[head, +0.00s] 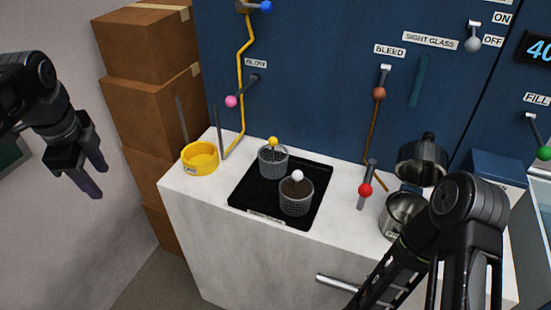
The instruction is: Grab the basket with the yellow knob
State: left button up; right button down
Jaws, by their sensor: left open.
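The basket with the yellow knob (272,162) is a grey mesh basket standing upright at the back of a black tray (252,193) on the white counter. Its yellow knob (273,141) sticks up above its rim. A second mesh basket (297,197) with a white knob and dark contents stands in front of it and to the right. My left gripper (92,183) is open and empty, out to the left of the counter and well apart from the baskets. My right arm comes in at the lower right, and its fingertips are not visible.
A yellow ring-shaped holder (200,159) stands left of the tray, close to two upright rods. A red-knobbed lever (365,189) and metal pots (403,213) stand to the right. Stacked cardboard boxes (150,85) are behind at left. Pipes and levers are on the blue wall panel.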

pick_arm(q)
jog(key=w+d+f+n+h, duration=0.1)
jog(key=d+f+n, duration=0.1)
jog(key=d+f, duration=0.5)
jog(key=w+d+f+n+h, duration=0.1)
jog(key=d+f+n, duration=0.15)
jog(key=f, duration=0.85)
jog(key=w+d+f+n+h, duration=0.1)
jog(key=d+f+n, duration=0.1)
jog(key=d+f, duration=0.55)
jog(key=s+d+f+n, duration=0.5)
jog(key=s+f+n, duration=0.1)
jog(key=s+f, duration=0.4)
jog(key=s+d+f+n+g+h, duration=0.1)
jog(key=s+d+f+n, duration=0.4)
jog(key=s+f, duration=0.5)
jog(key=shift+s+d+f+n+g+h, duration=0.3)
jog(key=shift+s+d+f+n, duration=0.05)
jog(key=shift+d+f, duration=0.35)
